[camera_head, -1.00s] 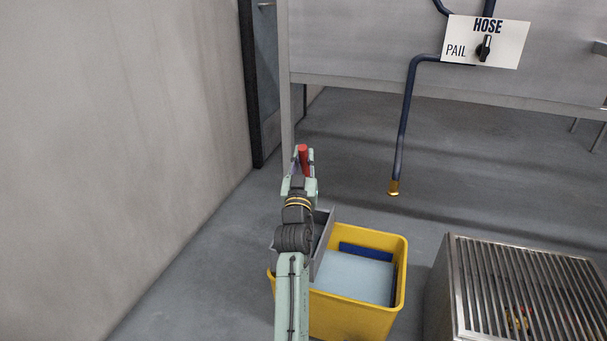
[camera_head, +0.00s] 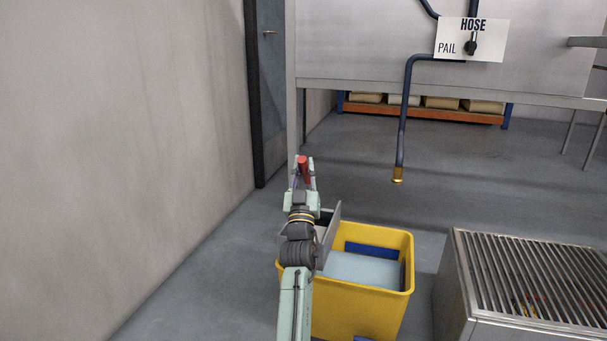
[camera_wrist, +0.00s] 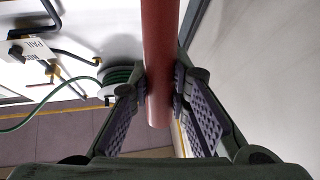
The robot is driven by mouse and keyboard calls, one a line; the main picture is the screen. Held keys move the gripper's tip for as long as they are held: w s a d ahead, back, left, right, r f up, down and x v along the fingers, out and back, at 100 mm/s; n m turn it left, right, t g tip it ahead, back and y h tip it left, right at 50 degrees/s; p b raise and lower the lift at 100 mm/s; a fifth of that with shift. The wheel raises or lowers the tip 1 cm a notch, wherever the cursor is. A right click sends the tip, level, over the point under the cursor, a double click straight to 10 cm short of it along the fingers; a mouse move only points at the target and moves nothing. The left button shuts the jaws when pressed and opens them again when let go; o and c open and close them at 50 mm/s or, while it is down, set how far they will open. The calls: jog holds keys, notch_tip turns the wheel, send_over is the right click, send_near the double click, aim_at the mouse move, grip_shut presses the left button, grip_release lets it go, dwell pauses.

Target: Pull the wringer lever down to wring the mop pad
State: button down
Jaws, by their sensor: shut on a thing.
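A red lever handle (camera_head: 304,169) stands up between the fingers of my gripper (camera_head: 303,172) in the head view. In the wrist view the red handle (camera_wrist: 159,60) runs between the two finger pads, and my gripper (camera_wrist: 161,88) is shut on it. The grey wringer (camera_head: 327,236) sits at the left side of the yellow bucket (camera_head: 362,308), partly hidden by my arm. Pale blue water (camera_head: 362,270) shows in the bucket, with a dark blue piece (camera_head: 372,250) at its back wall. I cannot make out the mop pad.
A metal grated box (camera_head: 520,275) stands right of the bucket. A blue pipe with a brass end (camera_head: 397,174) hangs behind it, below a PAIL/HOSE sign (camera_head: 470,40). A grey wall (camera_head: 110,130) is close on the left. The wrist view shows a green hose reel (camera_wrist: 118,80).

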dwell(0.3)
jog(key=c, duration=1.5)
grip_release()
notch_tip(320, 180, up, 10)
